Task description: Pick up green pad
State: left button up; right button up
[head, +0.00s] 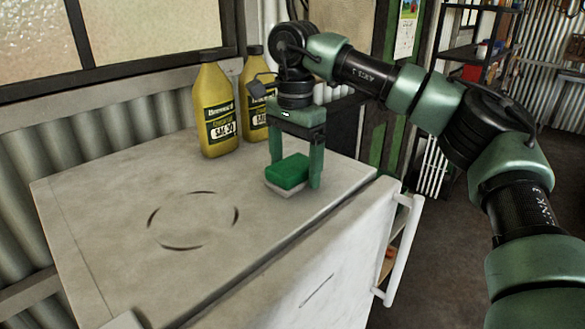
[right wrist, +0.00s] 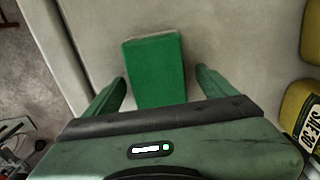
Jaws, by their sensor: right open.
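The green pad (head: 289,170) is a small block with a green top and a pale grey-white bottom layer. It lies on the white cabinet top (head: 120,210), near its right edge. My right gripper (head: 296,178) points down over it, open, with one finger on each side of the pad. In the right wrist view the pad (right wrist: 154,68) lies between the spread fingers (right wrist: 160,85), with gaps on both sides. It extends beyond the fingertips there. My left gripper is not in view.
Two yellow oil bottles (head: 214,105) (head: 254,95) stand behind the pad near the back wall. A bottle also shows at the right of the right wrist view (right wrist: 303,115). The cabinet's front edge and white handle (head: 402,250) lie to the right. The left cabinet top is clear.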

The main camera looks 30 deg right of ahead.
aim_at(294, 163)
jog(key=shift+s, duration=0.1)
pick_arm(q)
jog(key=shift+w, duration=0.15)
pick_arm(e)
jog(key=c, duration=1.5)
jog(key=shift+r, duration=0.45)
notch_tip(294, 163, up, 7)
jog(key=shift+r+b, duration=0.2)
jog(key=shift+b, duration=0.15)
pick_arm(q)
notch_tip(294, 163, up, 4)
jog(key=p, duration=0.5)
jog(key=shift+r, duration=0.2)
pick_arm(e)
notch_tip(294, 163, up, 12)
jog(key=shift+f, duration=0.2)
